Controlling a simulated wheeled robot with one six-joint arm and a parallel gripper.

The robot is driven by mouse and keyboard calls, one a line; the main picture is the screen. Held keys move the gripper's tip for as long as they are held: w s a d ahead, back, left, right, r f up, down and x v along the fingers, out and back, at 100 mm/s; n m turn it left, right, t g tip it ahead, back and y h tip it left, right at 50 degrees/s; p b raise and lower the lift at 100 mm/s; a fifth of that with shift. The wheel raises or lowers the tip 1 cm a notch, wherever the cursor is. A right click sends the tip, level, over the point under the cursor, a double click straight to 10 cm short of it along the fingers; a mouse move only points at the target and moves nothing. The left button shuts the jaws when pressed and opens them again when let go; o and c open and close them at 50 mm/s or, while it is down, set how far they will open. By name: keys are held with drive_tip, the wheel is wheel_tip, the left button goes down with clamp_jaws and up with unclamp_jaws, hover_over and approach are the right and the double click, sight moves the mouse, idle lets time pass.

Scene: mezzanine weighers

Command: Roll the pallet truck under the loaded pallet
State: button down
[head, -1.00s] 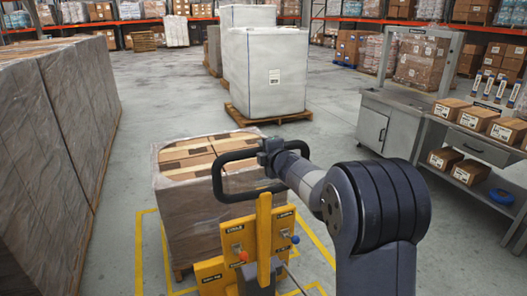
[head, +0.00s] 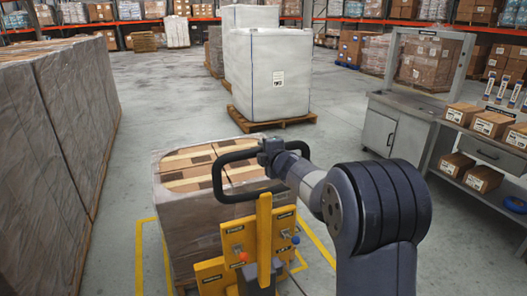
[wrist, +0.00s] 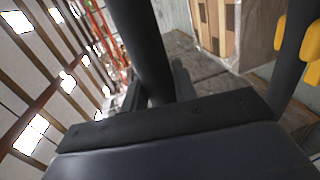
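The pallet truck (head: 263,240) is yellow with a black loop handle (head: 218,180), and stands upright in front of me. The loaded pallet, a wrapped stack of brown cartons (head: 190,230), stands just beyond it; a bit of pallet wood shows at its lower left. The truck's body hides much of the load's front. The forks are not visible, so I cannot tell how far under they are. My gripper (head: 270,152) is shut on the right side of the loop handle. In the wrist view the black handle bar (wrist: 140,45) runs down into the gripper (wrist: 160,95).
Yellow lines (head: 140,255) mark the floor around the load. A tall wrapped row (head: 60,130) stands close on the left. A steel bench (head: 395,115) with cartons is on the right. A white wrapped pallet load (head: 270,80) stands behind; open floor lies between.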

drive_tip(key=c, duration=1.2)
unclamp_jaws()
drive_tip(key=shift+o, duration=0.2)
drive_tip(key=shift+s+r, duration=0.1)
drive_tip(key=shift+s, duration=0.1)
drive_tip(key=b+v, duration=0.1)
drive_tip(key=v, duration=0.9)
drive_tip(key=shift+s+d, duration=0.15)
drive_tip(key=shift+s, duration=0.1)
drive_tip(key=shift+w, duration=0.1)
